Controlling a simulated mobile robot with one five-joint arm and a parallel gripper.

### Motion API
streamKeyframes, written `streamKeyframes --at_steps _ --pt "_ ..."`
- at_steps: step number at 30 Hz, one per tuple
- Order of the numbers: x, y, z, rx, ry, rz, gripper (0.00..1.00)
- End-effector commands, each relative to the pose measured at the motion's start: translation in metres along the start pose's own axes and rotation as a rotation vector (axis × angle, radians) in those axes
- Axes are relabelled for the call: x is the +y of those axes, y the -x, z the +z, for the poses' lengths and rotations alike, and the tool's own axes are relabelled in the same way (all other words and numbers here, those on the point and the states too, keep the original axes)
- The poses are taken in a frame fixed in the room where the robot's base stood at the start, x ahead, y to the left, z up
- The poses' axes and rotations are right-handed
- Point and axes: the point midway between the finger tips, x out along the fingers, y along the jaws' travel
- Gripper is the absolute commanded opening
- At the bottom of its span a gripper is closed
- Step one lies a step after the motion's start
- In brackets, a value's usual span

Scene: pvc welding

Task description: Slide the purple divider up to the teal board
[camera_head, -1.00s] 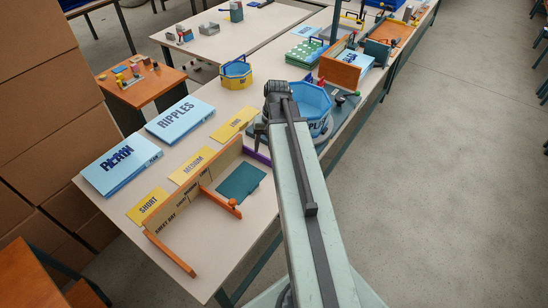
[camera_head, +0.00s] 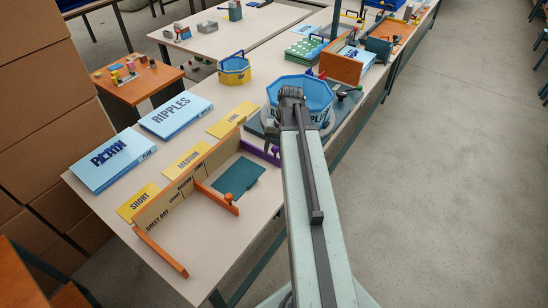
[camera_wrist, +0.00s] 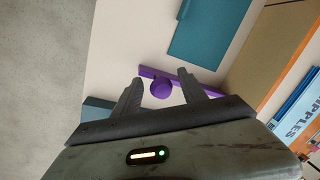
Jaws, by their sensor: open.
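The purple divider (camera_head: 262,153) stands at the far right end of the wooden sheet bay, partly hidden by my arm in the head view. In the wrist view the purple divider (camera_wrist: 205,88) is a thin bar with a round knob. The teal board (camera_head: 238,177) lies flat in the bay between the purple divider and an orange divider (camera_head: 216,197). A bare gap separates the purple divider from the teal board (camera_wrist: 208,32). My gripper (camera_wrist: 162,80) is open, with the purple knob appearing between its fingertips. Whether they touch it I cannot tell.
Yellow cards reading SHORT (camera_head: 138,202), MEDIUM (camera_head: 187,160) and LONG (camera_head: 232,119) lie behind the bay. A blue tub (camera_head: 316,94) stands behind my arm. The table's front edge is close to the bay.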

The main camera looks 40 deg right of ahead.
Motion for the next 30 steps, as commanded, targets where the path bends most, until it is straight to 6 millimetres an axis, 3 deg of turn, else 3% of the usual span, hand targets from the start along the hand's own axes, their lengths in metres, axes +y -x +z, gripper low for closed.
streamKeyframes --at_steps 5,11,30 --pt "-0.0006 0.0009 0.0001 0.000 0.001 0.000 0.50" --pt "-0.0007 0.0010 0.0001 0.000 0.001 0.000 0.00" --pt "-0.0005 0.0007 0.0007 -0.001 0.002 0.002 0.00"
